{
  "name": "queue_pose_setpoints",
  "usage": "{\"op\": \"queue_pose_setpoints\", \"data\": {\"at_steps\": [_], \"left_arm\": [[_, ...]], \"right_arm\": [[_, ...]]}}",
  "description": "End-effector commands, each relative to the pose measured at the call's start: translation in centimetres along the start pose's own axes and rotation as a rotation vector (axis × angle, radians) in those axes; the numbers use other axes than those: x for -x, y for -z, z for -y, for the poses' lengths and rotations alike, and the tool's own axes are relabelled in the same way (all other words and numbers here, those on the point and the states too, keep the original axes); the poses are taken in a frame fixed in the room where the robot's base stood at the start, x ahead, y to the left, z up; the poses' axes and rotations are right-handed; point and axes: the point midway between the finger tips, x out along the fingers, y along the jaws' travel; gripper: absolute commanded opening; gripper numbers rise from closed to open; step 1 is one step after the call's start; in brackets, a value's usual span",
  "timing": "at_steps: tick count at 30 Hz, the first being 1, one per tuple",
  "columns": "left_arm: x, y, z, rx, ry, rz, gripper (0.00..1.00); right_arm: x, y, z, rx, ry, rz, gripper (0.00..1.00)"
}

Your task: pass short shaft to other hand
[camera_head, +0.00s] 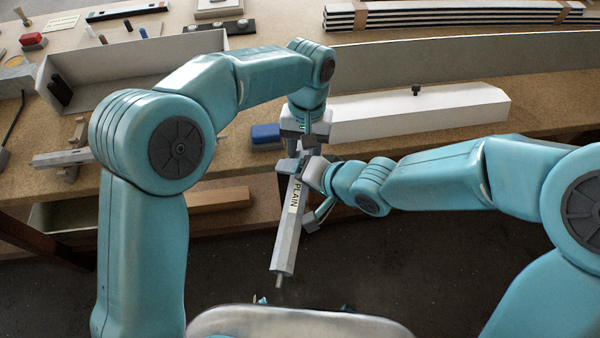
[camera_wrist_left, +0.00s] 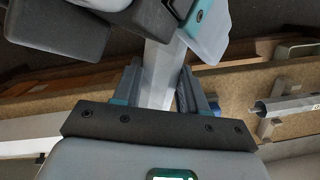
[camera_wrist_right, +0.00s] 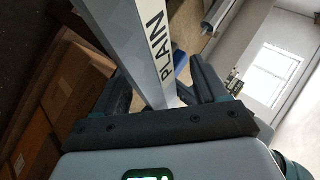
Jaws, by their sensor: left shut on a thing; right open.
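The short shaft (camera_head: 287,227) is a grey faceted bar with a cream PLAIN label and a thin pin at its lower end. It hangs tilted in front of the bench. My left gripper (camera_head: 303,146) is shut on its upper end, and the left wrist view shows the shaft (camera_wrist_left: 160,75) between the fingers (camera_wrist_left: 159,88). My right gripper (camera_head: 298,193) comes in from the right just below. In the right wrist view the shaft (camera_wrist_right: 132,40) passes between the open fingers (camera_wrist_right: 165,88); whether either finger touches it I cannot tell.
A long white casing (camera_head: 415,112) and a blue block (camera_head: 265,134) lie on the bench behind the grippers. A grey open tray (camera_head: 75,88) stands at the back left. Another grey shaft (camera_head: 62,158) rests on a wooden support at left. The space below the held shaft is clear.

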Motion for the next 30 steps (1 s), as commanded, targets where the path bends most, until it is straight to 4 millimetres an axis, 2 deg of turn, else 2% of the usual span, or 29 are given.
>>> {"op": "queue_pose_setpoints", "data": {"at_steps": [3,4,10,11,12,14,15,25,30], "left_arm": [[0.1,0.0,0.0,0.0,0.0,-0.001,0.0],[0.1,0.0,0.0,0.0,0.0,-0.001,0.0],[0.0,0.0,0.0,0.0,-0.001,-0.001,0.0],[0.0,0.0,-0.1,0.0,-0.001,-0.002,0.0],[0.0,0.0,-0.1,0.0,-0.002,-0.002,0.49],[0.0,0.0,-0.1,0.0,-0.002,-0.002,0.68],[0.0,0.0,-0.1,0.0,-0.002,-0.002,0.72],[0.5,0.0,0.0,0.0,-0.001,-0.002,0.72],[3.4,0.1,-0.1,0.0,-0.003,-0.006,0.72]], "right_arm": [[0.0,0.0,0.0,0.0,0.0,0.0,0.72],[0.0,0.0,0.0,0.0,0.0,0.0,0.69],[0.0,0.0,0.1,0.001,0.003,-0.001,0.04],[0.1,0.0,0.1,0.002,0.004,-0.001,0.03],[0.1,0.1,0.2,0.003,0.006,-0.003,0.03],[0.1,0.1,0.2,0.003,0.006,-0.003,0.03],[0.1,0.1,0.2,0.003,0.005,-0.002,0.03],[0.1,0.1,0.1,0.001,0.003,-0.001,0.03],[0.1,0.1,0.1,0.001,0.003,-0.001,0.03]]}}
